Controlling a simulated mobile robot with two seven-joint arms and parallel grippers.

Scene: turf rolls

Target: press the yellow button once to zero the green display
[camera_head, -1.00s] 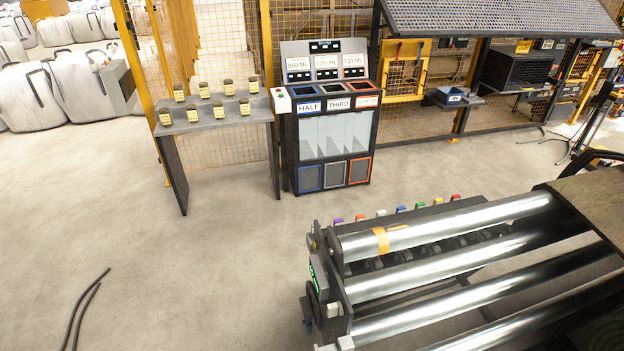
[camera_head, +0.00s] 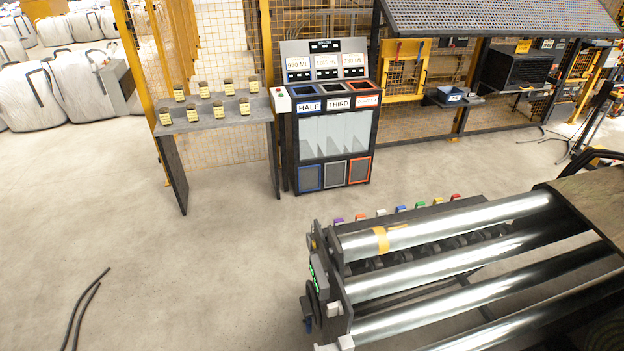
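The green display (camera_head: 317,281) is a small lit strip on the left end of the roller machine, seen at a steep angle; its digits are too small to read. A row of small coloured blocks runs along the machine's far edge. One of them is yellow (camera_head: 438,202), between a green one (camera_head: 420,205) and a red one (camera_head: 456,197); I cannot tell whether it is the yellow button. Neither of my grippers is in view.
A sorting cabinet (camera_head: 335,125) and a shelf with several small jars (camera_head: 215,124) stand behind. Open floor (camera_head: 190,270) lies left. Two dark curved rods (camera_head: 85,305) show at lower left.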

